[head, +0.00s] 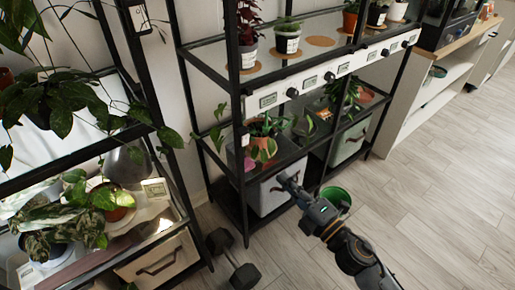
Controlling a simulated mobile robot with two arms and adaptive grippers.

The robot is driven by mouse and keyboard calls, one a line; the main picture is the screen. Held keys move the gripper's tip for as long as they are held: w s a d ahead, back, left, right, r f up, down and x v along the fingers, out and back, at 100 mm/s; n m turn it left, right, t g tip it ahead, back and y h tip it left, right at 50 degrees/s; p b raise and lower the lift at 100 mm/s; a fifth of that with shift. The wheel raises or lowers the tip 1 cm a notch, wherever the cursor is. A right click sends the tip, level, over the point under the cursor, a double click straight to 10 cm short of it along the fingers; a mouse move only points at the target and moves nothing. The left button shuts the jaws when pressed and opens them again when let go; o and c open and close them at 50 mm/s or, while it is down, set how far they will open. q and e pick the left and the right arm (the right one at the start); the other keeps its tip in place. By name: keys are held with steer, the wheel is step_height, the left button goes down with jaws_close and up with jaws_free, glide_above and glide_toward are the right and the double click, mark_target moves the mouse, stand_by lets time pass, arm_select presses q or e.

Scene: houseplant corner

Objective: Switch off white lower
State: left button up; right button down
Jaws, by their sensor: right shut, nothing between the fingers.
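A white strip (318,80) runs along the front edge of the black rack's middle shelf and carries several dark round knobs with small label plates. One knob (292,93) is near its left end and another knob (329,77) is near its middle. I cannot tell from here which are on or off, nor read the labels. My right gripper (284,181) comes in from the lower right, shut and empty. It is below the strip, in front of a light bin under the rack's lower shelf, and apart from the knobs. My left gripper is not in view.
Potted plants stand on the rack's shelves (275,165). A green bucket (336,197) is on the floor beside my right arm. A black dumbbell-like object (244,276) lies at the front. A second plant rack fills the left. The floor (440,200) at right is clear.

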steer(key=shift+r, duration=0.1)
glide_toward(246, 138)
steer(key=p+x, duration=0.1)
steer(key=x, duration=0.5)
steer(key=shift+w+a, duration=0.3)
steer(key=shift+w, duration=0.15)
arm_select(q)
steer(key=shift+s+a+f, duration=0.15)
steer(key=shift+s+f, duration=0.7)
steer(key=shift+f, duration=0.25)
